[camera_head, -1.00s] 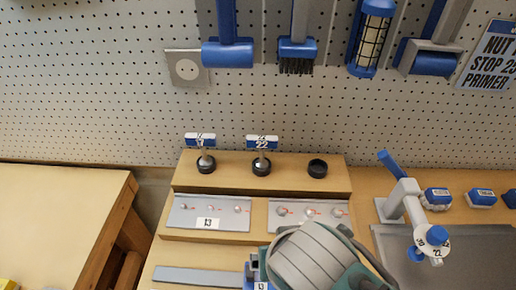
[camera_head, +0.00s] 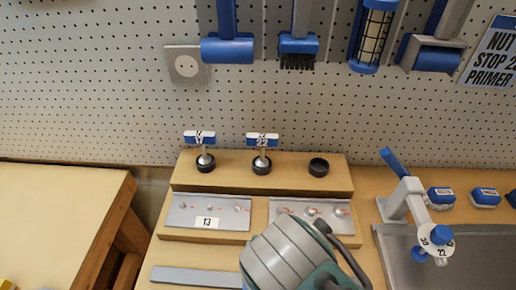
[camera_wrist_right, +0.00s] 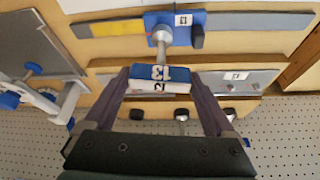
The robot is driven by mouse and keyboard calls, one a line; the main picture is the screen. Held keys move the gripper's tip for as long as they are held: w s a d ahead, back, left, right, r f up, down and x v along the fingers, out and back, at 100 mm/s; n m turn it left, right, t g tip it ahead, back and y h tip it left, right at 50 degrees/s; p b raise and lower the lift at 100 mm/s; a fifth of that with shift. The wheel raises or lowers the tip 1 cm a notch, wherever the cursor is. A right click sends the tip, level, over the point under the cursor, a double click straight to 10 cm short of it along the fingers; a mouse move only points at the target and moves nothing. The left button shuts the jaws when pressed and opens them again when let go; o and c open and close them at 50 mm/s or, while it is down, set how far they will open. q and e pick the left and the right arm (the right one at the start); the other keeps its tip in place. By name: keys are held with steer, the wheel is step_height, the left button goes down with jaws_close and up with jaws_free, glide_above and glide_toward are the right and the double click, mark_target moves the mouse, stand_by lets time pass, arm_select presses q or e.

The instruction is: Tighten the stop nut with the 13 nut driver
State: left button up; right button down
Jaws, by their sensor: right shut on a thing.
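My right gripper (camera_wrist_right: 159,80) is shut on the handle of the 13 nut driver (camera_wrist_right: 158,73), a blue and white block marked 13. The driver's metal shaft (camera_wrist_right: 160,42) reaches to a blue fixture (camera_wrist_right: 181,18) labelled 13, beside a black knob (camera_wrist_right: 197,39). The shaft's end overlaps the fixture; I cannot tell whether it is seated on the stop nut, which is hidden. In the head view my right arm covers the gripper, driver and fixture. My left gripper is not in view.
Two other drivers, 17 (camera_head: 200,138) and 22 (camera_head: 262,140), stand in the rack (camera_head: 235,178) beside an empty black holder (camera_head: 318,167). A grey panel labelled 13 (camera_head: 180,216) lies in front. A lever fixture (camera_head: 400,196) stands to the right.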

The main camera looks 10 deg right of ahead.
steer(key=shift+r+n+p, duration=0.1)
steer(key=shift+n+p, duration=0.3)
steer(key=shift+n, duration=0.1)
steer(key=shift+r+p, duration=2.2)
steer(key=shift+p, duration=0.05)
